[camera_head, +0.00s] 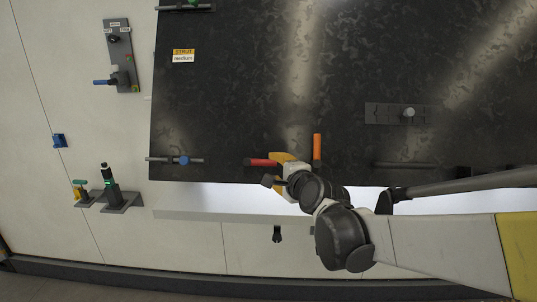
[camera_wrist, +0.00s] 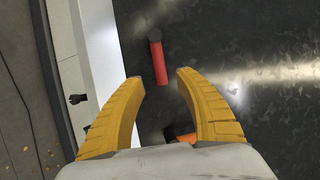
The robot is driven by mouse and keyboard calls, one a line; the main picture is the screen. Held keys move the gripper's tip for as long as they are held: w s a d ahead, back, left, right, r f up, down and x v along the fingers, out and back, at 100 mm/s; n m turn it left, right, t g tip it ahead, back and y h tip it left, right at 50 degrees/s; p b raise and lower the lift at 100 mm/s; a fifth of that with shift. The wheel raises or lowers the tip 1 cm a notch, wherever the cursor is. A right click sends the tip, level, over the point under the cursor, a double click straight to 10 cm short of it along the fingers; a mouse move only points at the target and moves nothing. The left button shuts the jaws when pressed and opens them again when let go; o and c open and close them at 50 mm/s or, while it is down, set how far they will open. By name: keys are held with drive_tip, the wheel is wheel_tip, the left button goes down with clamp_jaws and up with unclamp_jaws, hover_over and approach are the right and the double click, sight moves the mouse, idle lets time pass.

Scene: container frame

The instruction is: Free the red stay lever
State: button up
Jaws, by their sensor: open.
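The red stay lever (camera_head: 263,162) lies along the lower edge of the dark panel (camera_head: 235,100) in the head view, pointing left. In the wrist view the red lever (camera_wrist: 160,62) has a dark round end and lies just ahead of the gap between my fingertips. My gripper (camera_head: 284,160) has yellow fingers and is at the right end of the lever in the head view. In the wrist view my gripper (camera_wrist: 160,78) is open, with one fingertip either side of the lever's near end. I cannot tell whether they touch it.
An orange bar (camera_head: 317,147) stands upright just right of my gripper; part of it shows by the right finger in the wrist view (camera_wrist: 186,137). A blue-knobbed rod (camera_head: 183,160) is to the left. A white ledge (camera_head: 225,196) runs below the panel.

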sight(267, 163)
drive_tip(key=x, duration=0.8)
drive_tip(key=shift+w, duration=0.1)
clamp_jaws()
